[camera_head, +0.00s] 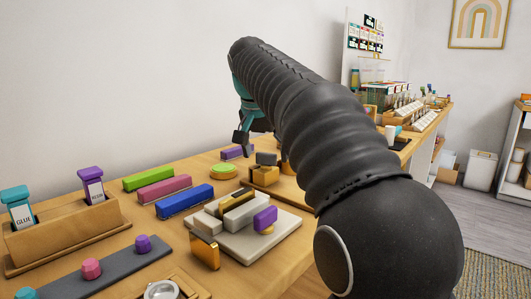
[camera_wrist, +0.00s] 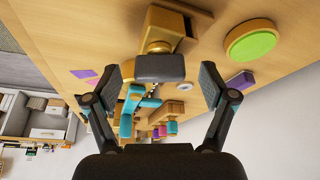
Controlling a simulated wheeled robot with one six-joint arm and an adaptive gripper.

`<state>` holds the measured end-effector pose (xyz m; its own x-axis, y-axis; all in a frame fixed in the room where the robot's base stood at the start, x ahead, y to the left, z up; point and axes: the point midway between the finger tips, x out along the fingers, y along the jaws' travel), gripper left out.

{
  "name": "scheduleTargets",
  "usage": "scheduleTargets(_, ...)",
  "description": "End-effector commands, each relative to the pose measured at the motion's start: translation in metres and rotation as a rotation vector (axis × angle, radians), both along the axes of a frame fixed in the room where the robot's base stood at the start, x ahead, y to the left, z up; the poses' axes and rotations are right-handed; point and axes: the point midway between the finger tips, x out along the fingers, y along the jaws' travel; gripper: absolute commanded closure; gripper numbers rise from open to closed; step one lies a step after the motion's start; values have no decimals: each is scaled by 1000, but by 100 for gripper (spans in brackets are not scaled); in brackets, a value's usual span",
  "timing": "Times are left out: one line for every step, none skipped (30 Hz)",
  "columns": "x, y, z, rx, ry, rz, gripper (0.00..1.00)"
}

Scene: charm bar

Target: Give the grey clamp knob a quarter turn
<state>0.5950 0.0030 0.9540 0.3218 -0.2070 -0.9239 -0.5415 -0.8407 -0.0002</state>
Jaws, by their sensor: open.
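The grey clamp knob (camera_wrist: 160,68) is a dark bar-shaped grip on a brass stem, in the upper middle of the wrist view. The stem comes out of a wooden block (camera_wrist: 170,22). In the head view the grey knob (camera_head: 266,158) shows on the wooden clamp, partly beside my arm. My gripper (camera_wrist: 168,82) is open, with one black finger on each side of the knob in the picture. Clear gaps show between knob and fingers; I cannot tell the depth between them. In the head view, my gripper (camera_head: 243,140) hangs behind and left of the clamp, mostly hidden by my arm.
A green round button (camera_head: 223,171) lies left of the clamp. Green, pink and blue bars (camera_head: 185,201) lie further left. A pale tray (camera_head: 268,244) with blocks stands in front. A wooden holder (camera_head: 65,235) carries glue and another bottle. My arm hides the table's right side.

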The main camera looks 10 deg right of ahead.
Motion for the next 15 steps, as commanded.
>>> scheduleTargets(0, 0, -1, 1, 1, 0, 17)
scheduleTargets(0, -1, -2, 1, 1, 0, 17)
scheduleTargets(0, -1, -2, 1, 1, 0, 17)
scheduleTargets(0, -1, -2, 0, 0, 0, 17)
scheduleTargets(0, -1, -2, 0, 0, 0, 17)
scheduleTargets(0, -1, -2, 0, 0, 0, 17)
scheduleTargets(0, -1, -2, 0, 0, 0, 17)
scheduleTargets(0, -1, -2, 0, 0, 0, 17)
scheduleTargets(0, -1, -2, 0, 0, 0, 19)
scheduleTargets(1, -1, -2, 0, 0, 0, 27)
scheduleTargets(0, -1, -2, 0, 0, 0, 34)
scheduleTargets(1, -1, -2, 0, 0, 0, 44)
scheduleTargets(1, -1, -2, 0, 0, 0, 52)
scheduleTargets(1, -1, -2, 0, 0, 0, 59)
scheduleTargets(1, -1, -2, 0, 0, 0, 69)
